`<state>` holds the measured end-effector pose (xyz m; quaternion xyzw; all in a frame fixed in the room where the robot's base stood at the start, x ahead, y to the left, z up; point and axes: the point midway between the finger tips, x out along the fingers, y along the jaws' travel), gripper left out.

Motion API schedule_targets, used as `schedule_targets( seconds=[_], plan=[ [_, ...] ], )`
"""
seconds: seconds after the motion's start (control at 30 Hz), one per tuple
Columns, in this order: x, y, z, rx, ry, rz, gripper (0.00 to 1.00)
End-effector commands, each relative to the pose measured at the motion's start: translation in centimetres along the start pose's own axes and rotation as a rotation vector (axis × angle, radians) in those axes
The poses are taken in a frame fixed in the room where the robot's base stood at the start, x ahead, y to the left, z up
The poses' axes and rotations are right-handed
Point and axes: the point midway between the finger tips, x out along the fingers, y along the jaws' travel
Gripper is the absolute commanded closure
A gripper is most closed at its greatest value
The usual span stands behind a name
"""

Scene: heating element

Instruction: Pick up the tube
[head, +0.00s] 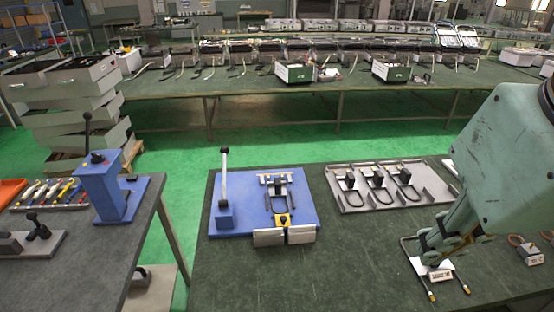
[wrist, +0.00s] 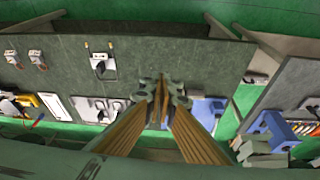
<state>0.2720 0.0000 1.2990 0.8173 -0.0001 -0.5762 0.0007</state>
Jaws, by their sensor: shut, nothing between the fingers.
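A U-shaped tube (head: 462,277) with brass tips and a small white block lies on the dark green tabletop at the right of the head view. It also shows in the wrist view (wrist: 103,67), left of my gripper's fingertips and apart from them. My gripper (head: 436,258) is in front of part of the tube in the head view and hides some of it. In the wrist view my gripper (wrist: 162,86) has its fingertips together with nothing between them. Similar black-blocked tubes (head: 377,181) lie on a grey tray.
The grey tray (head: 350,208) lies behind the tube. A blue fixture plate (head: 235,180) with an upright lever is at the table's left. More tubes with white blocks (head: 530,253) lie at the far right. The tabletop (head: 345,262) between fixture and tube is clear.

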Motion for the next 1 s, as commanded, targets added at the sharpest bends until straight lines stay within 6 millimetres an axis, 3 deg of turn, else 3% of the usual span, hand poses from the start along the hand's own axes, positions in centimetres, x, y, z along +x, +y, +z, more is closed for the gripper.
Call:
schedule_targets(
  seconds=[0.07,0.53,1.0],
  plan=[
    [0.0,0.0,0.0,0.0,0.0,0.0,1.0],
    [0.0,0.0,0.0,0.0,0.0,0.0,0.57],
    [-0.1,0.0,-0.53,0.011,-0.002,0.0,0.57]
  ],
)
